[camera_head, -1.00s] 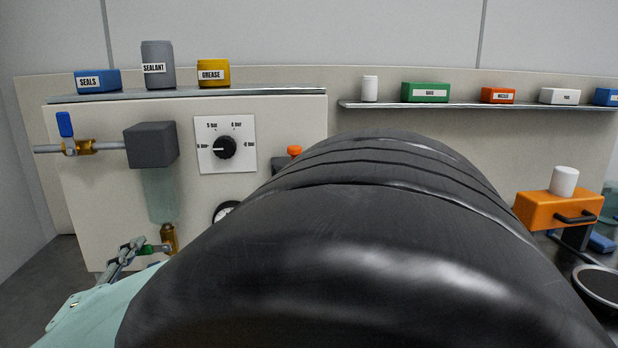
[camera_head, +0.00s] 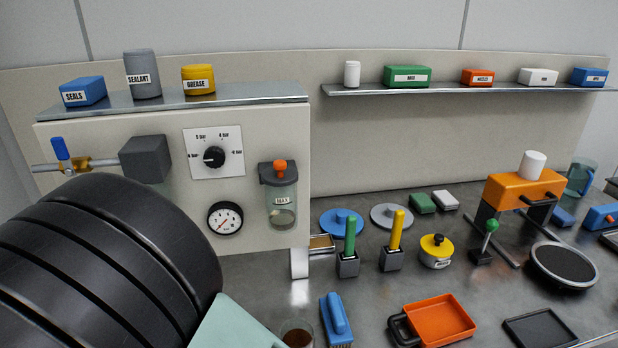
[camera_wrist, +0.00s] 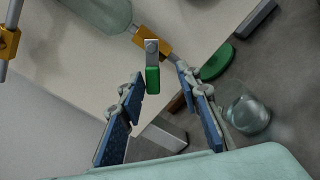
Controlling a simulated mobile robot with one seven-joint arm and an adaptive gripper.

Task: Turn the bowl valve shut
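The bowl valve shows in the wrist view as a brass body (camera_wrist: 154,42) with a metal lever ending in a green grip (camera_wrist: 153,80). It joins the lower end of the clear bowl (camera_wrist: 95,14). My gripper (camera_wrist: 160,74) is open, its two blue-padded fingers spread on either side of the picture line of the green grip. The grip lies near the fingertips, closer to the left one; I see no clear contact and cannot tell its exact depth. In the head view my black arm hides the bowl, its valve and my gripper.
A blue-handled valve (camera_head: 62,149) sits on the pipe left of the grey block (camera_head: 145,158). The panel also carries a dial (camera_head: 214,157), a gauge (camera_head: 225,218) and a MAX cup (camera_head: 280,205). In the wrist view a green disc (camera_wrist: 217,62) and a glass vessel (camera_wrist: 248,115) lie right.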

